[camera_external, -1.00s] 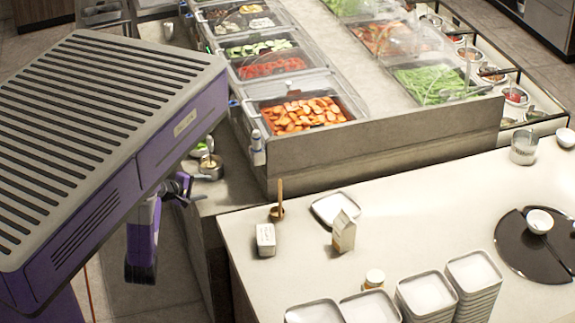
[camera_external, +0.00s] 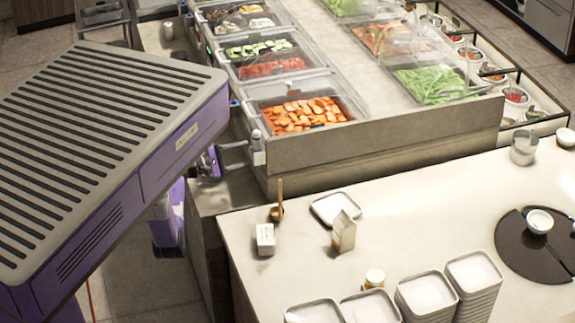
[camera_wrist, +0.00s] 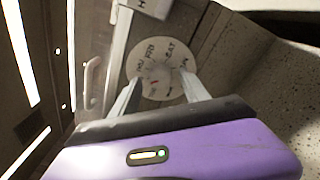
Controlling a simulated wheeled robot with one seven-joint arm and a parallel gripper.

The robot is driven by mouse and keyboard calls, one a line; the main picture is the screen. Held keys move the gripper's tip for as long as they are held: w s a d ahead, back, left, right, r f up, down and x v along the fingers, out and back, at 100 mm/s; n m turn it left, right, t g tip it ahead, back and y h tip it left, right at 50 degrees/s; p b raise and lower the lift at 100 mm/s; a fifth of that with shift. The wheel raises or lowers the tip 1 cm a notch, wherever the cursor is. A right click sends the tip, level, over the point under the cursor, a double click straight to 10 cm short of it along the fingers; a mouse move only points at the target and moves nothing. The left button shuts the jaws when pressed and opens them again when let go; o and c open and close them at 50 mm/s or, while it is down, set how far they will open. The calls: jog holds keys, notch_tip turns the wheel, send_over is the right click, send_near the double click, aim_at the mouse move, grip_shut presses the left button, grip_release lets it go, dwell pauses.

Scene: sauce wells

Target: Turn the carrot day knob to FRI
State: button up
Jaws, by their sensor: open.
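The carrot well (camera_external: 352,112), full of orange slices, is the nearest well on the left of the sauce bar. In the wrist view a round white day dial (camera_wrist: 134,75) carries dark day letters around its rim; SAT reads near the top. A small grey knob (camera_wrist: 156,72) sits at its middle, blurred, so its pointing direction is unclear. My gripper (camera_wrist: 160,86) is open, with one finger on each side of the knob; contact cannot be told. In the external view my gripper (camera_external: 240,148) is at the bar's left side, by the carrot well's corner.
A vertical handle (camera_wrist: 88,85) stands left of the dial in the wrist view. A white label block (camera_wrist: 150,8) is above it. The front counter (camera_external: 300,250) holds a carton (camera_external: 343,232), a small white box (camera_external: 265,238) and stacked plates (camera_external: 430,295).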

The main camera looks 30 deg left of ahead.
jog(key=shift+x, duration=0.8)
grip_shut()
jog(key=shift+f+b, duration=0.15)
jog(key=shift+b, duration=0.2)
jog(key=m+b, duration=0.6)
jog(key=b, duration=0.1)
jog(key=m+h+b, duration=0.1)
jog(key=m+b, duration=0.5)
jog(key=b, duration=0.2)
jog(key=m+b, duration=0.6)
jog(key=b, duration=0.2)
jog(key=shift+w+a+f+m+h, duration=0.1)
jog(key=shift+f+m+h, duration=0.2)
jog(key=shift+h, duration=0.1)
jog(key=shift+r+b, duration=0.1)
jog(key=shift+b, duration=0.3)
